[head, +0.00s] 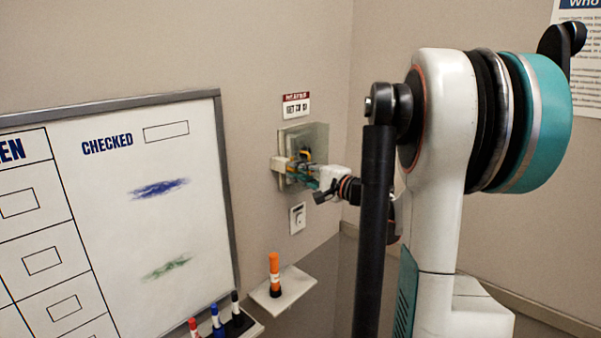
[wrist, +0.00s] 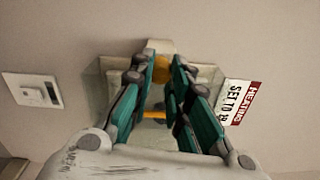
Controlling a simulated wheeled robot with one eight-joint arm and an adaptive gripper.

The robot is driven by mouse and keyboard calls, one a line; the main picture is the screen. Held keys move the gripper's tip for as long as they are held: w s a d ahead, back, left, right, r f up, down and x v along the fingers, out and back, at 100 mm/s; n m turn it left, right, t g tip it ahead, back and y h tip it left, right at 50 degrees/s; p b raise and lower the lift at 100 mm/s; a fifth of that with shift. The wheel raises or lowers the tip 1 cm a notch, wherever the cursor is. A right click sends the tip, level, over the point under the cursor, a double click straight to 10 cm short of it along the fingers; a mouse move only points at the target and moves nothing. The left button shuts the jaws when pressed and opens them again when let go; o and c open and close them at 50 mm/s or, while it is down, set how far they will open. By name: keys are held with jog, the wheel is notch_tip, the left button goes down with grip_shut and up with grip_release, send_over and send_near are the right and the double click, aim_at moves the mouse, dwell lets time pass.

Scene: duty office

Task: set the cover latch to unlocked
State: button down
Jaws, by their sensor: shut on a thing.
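The wall unit (head: 318,133) has a clear, greyish cover, and the gripper hides much of its front. A pale beige block (head: 277,164) sits at its left edge and also shows beyond the fingertips in the wrist view (wrist: 160,46). My gripper (head: 291,166) reaches in from the right. Its teal fingers close on a small orange-yellow piece (wrist: 162,69), which appears to be the cover latch, beside the beige block. The fingertips (wrist: 163,63) hide its edges, so I cannot tell its setting. A yellow bar (wrist: 154,115) shows between the fingers.
A heating label (head: 296,104) is above the unit and a white switch plate (head: 297,218) below it. A whiteboard (head: 130,215) with several markers below is left. The room corner is close right.

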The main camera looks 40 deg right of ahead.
jog(key=c, duration=1.8)
grip_release()
jog(key=s, duration=0.8)
jog(key=s+d, duration=0.1)
jog(key=s, duration=0.3)
jog(key=shift+w+a, duration=0.1)
